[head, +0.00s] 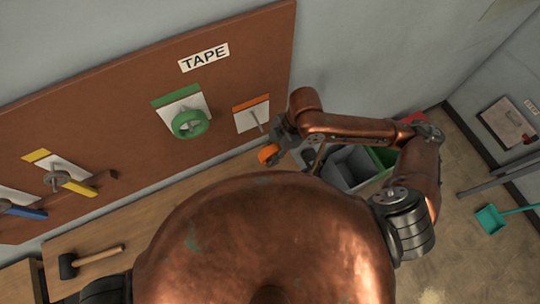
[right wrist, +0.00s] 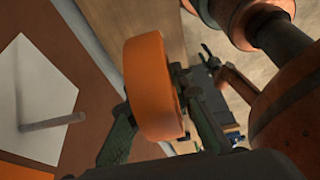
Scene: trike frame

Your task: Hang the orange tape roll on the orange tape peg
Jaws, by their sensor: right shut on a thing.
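The orange tape roll (right wrist: 152,88) is held in my right gripper (right wrist: 158,115), whose fingers are shut on it in the right wrist view. The roll (head: 268,154) also shows in the head view, below and to the right of the orange tape peg (head: 256,119). That peg is a thin grey rod standing out from a white plate with an orange strip on the brown board. In the right wrist view the peg (right wrist: 52,121) is left of the roll, clearly apart from it. The right gripper (head: 275,146) is partly hidden in the head view. My left gripper is not in view.
A green tape roll (head: 190,123) hangs on the neighbouring peg, under the TAPE label (head: 204,57). A hammer (head: 90,260) lies on the wooden bench (head: 130,225). Grey and green bins (head: 352,165) stand right of the board, behind my right arm.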

